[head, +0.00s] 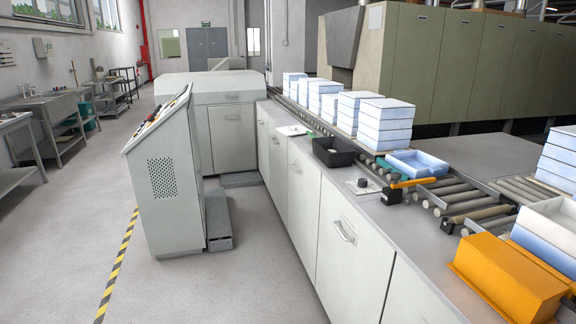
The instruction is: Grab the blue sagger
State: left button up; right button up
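A single open, shallow light-blue sagger (415,163) sits on the roller conveyor at the right, with its empty inside facing up. Several stacks of pale blue-white saggers stand on the line behind it, the nearest stack (384,124) close to its back left. Another stack (559,160) is cut by the right edge. A white open tray with blue sides (548,232) is at the lower right, partly out of view. Neither of my grippers is in view.
A long grey cabinet counter (365,215) runs along the conveyor's near side. A black bin (333,152) and an orange handle (411,182) are near the sagger. A control console (165,170) stands left; the floor (70,235) beyond is clear.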

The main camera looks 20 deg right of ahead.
aim_at(416, 164)
jog(key=i+z, duration=0.4)
jog(key=i+j+z, duration=0.15)
jog(key=z, duration=0.25)
jog(key=i+j+z, duration=0.65)
jog(key=z, duration=0.25)
jog(key=i+j+z, duration=0.25)
jog(key=j+z, duration=0.2)
jog(key=i+j+z, duration=0.2)
jog(key=j+z, duration=0.3)
jog(key=i+j+z, duration=0.1)
jog(key=j+z, duration=0.25)
jog(key=z, duration=0.15)
